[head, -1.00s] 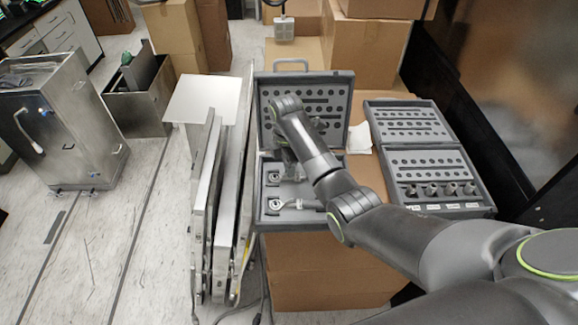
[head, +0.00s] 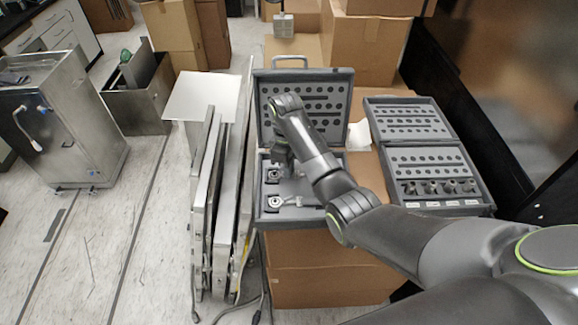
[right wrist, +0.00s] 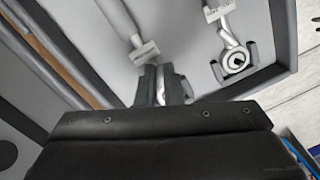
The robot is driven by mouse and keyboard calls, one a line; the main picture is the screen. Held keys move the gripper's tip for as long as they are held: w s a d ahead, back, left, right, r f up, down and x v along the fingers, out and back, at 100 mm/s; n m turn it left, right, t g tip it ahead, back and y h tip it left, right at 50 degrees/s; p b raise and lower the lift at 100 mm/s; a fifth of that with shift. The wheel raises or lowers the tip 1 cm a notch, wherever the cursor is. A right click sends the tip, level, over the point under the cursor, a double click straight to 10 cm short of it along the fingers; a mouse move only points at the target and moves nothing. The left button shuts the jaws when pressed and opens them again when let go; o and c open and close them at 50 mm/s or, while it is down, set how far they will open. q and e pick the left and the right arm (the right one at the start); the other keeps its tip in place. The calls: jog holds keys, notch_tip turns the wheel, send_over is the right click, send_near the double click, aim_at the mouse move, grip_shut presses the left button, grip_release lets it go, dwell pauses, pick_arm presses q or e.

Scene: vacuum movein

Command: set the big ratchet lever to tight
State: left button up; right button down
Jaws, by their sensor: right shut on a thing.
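Two metal ratchets lie in the grey lower tray of an open tool case (head: 262,218). In the head view, the upper ratchet (head: 272,175) lies beside my right gripper (head: 284,168), whose arm hides part of it. The lower ratchet (head: 276,201) lies free, its handle pointing right. In the right wrist view, my right gripper (right wrist: 162,86) is shut on the head end of one ratchet, with its tagged handle (right wrist: 142,50) running up-left. The other ratchet (right wrist: 234,60) sits apart on the right. The lever settings and tag text are unreadable. My left gripper is out of view.
The case lid (head: 335,95) stands open behind the tray. A second open case (head: 440,208) with sockets is at the right. Upright metal panels (head: 228,215) stand close on the left. Cardboard boxes (head: 365,45) are behind.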

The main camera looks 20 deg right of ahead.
jog(key=shift+s+m, duration=0.1)
jog(key=shift+m, duration=0.3)
jog(key=c, duration=1.6)
grip_release()
jog(key=shift+o, duration=0.2)
